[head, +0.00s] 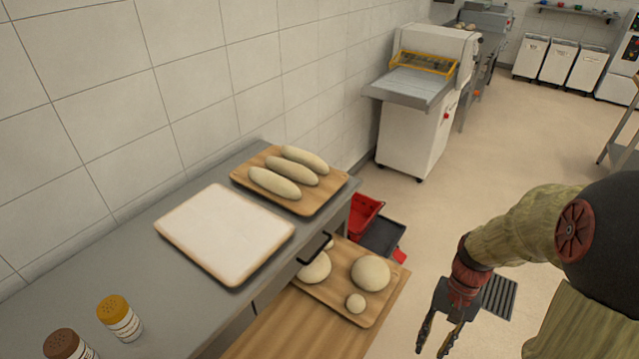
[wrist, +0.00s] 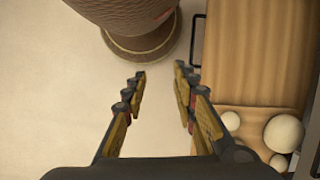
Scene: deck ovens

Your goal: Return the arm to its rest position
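My gripper (head: 438,346) hangs at the lower right of the head view, pointing down over the floor, to the right of the dough-ball tray. In the wrist view its two fingers (wrist: 160,74) are apart, with nothing between them but pale floor. My arm is bent and comes in from the right edge of the head view.
A grey counter (head: 165,300) holds a tray of loaves (head: 322,202), a white-topped board (head: 228,232) and two shakers (head: 120,318). Below are a wooden surface (head: 275,325) and a tray of dough balls (head: 337,300). A floor grate (head: 499,296) is nearby. Open floor lies beyond.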

